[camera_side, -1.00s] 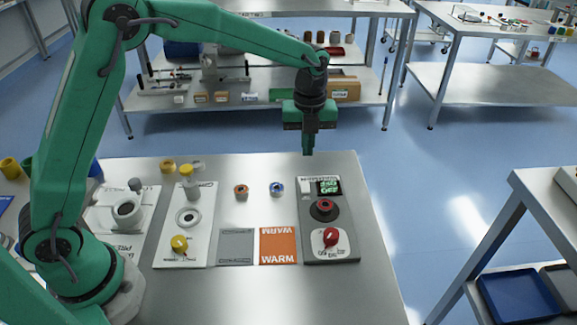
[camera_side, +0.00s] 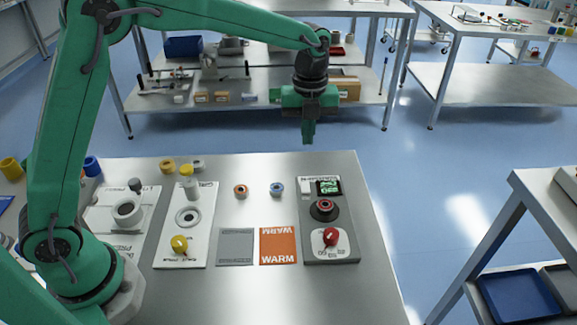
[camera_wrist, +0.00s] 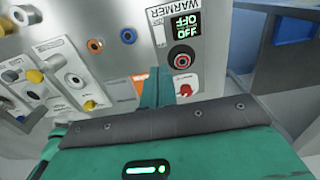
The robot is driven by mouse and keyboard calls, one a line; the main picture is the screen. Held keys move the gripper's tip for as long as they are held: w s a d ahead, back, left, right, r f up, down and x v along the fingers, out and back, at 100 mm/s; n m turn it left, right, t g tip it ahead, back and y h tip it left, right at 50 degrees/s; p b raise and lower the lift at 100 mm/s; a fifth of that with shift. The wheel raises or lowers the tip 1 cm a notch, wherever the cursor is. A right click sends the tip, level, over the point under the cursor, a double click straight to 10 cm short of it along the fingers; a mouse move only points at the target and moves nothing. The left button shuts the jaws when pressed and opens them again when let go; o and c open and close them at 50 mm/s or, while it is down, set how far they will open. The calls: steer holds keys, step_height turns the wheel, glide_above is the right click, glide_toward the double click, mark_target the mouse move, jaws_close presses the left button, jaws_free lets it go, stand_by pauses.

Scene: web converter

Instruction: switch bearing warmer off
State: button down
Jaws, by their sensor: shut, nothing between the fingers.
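The bearing warmer (camera_side: 313,250) is a grey upright-lying panel at the right of the table, also in the wrist view (camera_wrist: 178,80). Its small black display (camera_side: 328,187) has green characters, and in the wrist view the display (camera_wrist: 187,26) seems to read OFF. A dark round seat with a red ring (camera_side: 323,208) sits mid-panel. The red knob (camera_side: 331,236) is on a pale dial at the near end; it shows in the wrist view (camera_wrist: 186,90), its setting too small to read. My gripper (camera_side: 309,138) is shut and empty, held above the table's far edge, apart from the warmer.
Orange WARM (camera_side: 278,246) and grey (camera_side: 236,247) squares lie left of the warmer. Two small rings, orange-brown (camera_side: 241,191) and blue (camera_side: 277,189), lie behind them. A white panel with a yellow knob (camera_side: 179,244) is farther left. Bare table (camera_side: 372,285) lies right of the warmer.

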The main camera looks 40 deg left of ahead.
mark_target(304, 185)
steer(key=shift+f, duration=0.15)
step_height(304, 185, down, 14)
steer(key=shift+s+r, duration=0.1)
stand_by(1.0)
steer(key=shift+d+f, duration=0.1)
steer(key=shift+f, duration=0.25)
steer(key=shift+s, duration=0.1)
steer(key=shift+w+a+r, duration=0.15)
steer(key=shift+w+a, duration=0.4)
steer(key=shift+a, duration=0.1)
